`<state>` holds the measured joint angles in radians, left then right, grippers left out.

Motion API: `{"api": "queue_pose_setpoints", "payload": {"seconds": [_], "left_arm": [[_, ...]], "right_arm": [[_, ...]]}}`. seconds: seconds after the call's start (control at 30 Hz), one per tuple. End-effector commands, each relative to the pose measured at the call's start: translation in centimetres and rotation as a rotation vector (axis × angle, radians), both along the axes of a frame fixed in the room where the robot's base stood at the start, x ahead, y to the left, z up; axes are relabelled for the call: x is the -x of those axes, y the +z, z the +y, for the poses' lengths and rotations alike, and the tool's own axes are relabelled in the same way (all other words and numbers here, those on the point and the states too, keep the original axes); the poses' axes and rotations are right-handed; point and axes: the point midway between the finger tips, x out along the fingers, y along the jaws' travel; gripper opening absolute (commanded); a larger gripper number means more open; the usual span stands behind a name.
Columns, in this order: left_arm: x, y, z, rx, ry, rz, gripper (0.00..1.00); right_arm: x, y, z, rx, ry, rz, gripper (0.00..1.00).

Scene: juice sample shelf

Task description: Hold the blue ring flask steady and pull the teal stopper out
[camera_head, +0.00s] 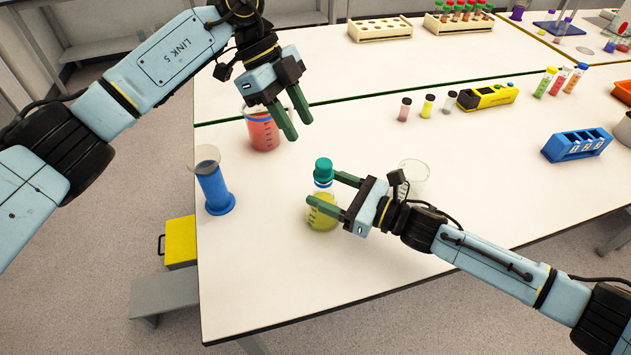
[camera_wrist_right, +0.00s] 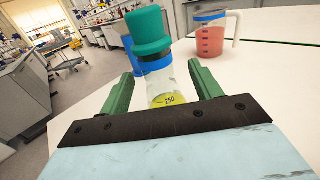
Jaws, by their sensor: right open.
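The blue ring flask (camera_head: 322,212) stands upright near the table's front left part, with yellow liquid inside and a blue ring at its neck. The teal stopper (camera_head: 323,169) sits in its mouth. My right gripper (camera_head: 322,190) is open, with one finger on each side of the flask's neck. In the right wrist view, the flask (camera_wrist_right: 165,85) stands between the two green fingers, with the teal stopper (camera_wrist_right: 148,30) above them. I cannot tell whether the fingers touch the glass. My left gripper (camera_head: 292,126) is open and empty, higher up, over the red beaker's right side.
A beaker of red liquid (camera_head: 262,134) and a blue cylinder (camera_head: 214,190) stand left of the flask. An empty glass beaker (camera_head: 414,174) stands behind my right gripper. The table front is clear.

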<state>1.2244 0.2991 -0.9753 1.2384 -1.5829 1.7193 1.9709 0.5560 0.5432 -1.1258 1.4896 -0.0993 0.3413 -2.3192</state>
Motion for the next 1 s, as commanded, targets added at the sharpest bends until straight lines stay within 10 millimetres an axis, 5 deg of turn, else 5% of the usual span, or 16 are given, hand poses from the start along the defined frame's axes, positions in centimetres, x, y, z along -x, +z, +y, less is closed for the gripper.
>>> {"api": "queue_pose_setpoints", "payload": {"seconds": [0.2,0.6,1.0], "left_arm": [[0.0,0.0,0.0,0.0,0.0,0.0,0.36],[0.0,0.0,0.0,0.0,0.0,0.0,0.36],[0.0,0.0,0.0,0.0,0.0,0.0,0.36]], "right_arm": [[-1.2,0.1,2.4,0.0,0.001,-0.001,0.64],[-1.5,0.0,3.0,0.0,0.0,-0.001,0.64],[-1.5,0.0,3.0,0.0,0.0,0.0,0.13]]}}
